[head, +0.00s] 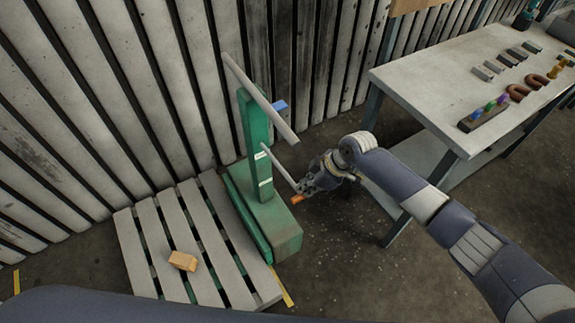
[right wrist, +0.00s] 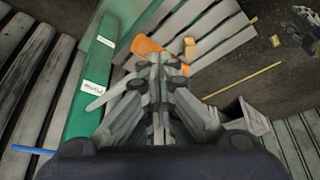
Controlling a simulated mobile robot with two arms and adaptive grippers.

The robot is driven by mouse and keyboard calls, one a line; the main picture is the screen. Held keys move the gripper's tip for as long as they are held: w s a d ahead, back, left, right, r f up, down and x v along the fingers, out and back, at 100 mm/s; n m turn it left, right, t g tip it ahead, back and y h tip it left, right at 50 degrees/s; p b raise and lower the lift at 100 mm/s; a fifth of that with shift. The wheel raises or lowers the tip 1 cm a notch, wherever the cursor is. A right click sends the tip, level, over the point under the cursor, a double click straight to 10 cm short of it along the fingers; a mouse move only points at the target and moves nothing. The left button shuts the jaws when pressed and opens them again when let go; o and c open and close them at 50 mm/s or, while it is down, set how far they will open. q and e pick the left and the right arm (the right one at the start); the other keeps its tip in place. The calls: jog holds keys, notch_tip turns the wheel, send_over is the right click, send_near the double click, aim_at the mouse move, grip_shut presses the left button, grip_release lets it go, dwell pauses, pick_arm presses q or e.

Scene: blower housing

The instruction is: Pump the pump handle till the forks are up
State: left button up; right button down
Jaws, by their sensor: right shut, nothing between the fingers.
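The green stacker (head: 257,150) stands by the slatted wall, with a grey bar across its mast top. Its pump handle (head: 279,166) is a thin pale rod sloping down to the right, with an orange grip (head: 297,199). My right gripper (head: 308,187) is at the grip end; it is shut and empty. In the right wrist view the orange grip (right wrist: 148,46) lies just beyond the closed fingertips (right wrist: 154,62); I cannot tell whether they touch. My left gripper is out of view.
A wooden block (head: 182,261) lies on the pallet (head: 208,231). A workbench (head: 440,82) with several small parts stands at the right, close to my right arm. The slatted wall (head: 90,90) closes off the back. The dark floor between stacker and bench is clear.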

notch_tip(320, 180, up, 4)
jog(key=shift+f+p, duration=0.1)
jog(key=shift+p, duration=0.95)
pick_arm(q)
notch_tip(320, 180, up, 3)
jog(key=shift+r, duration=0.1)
pick_arm(e)
jog(key=shift+f, duration=0.25)
pick_arm(q)
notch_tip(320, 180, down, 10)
jog(key=b, duration=1)
pick_arm(e)
notch_tip(320, 180, down, 12)
pick_arm(q)
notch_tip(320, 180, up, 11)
jog(key=p, duration=1)
jog(key=shift+p, duration=0.35)
pick_arm(e)
notch_tip(320, 180, up, 12)
jog(key=shift+r, duration=0.15)
jog(key=shift+r, duration=0.1)
pick_arm(q)
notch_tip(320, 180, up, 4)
jog(key=p, duration=0.4)
pick_arm(e)
notch_tip(320, 180, up, 5)
jog(key=shift+f, duration=0.1)
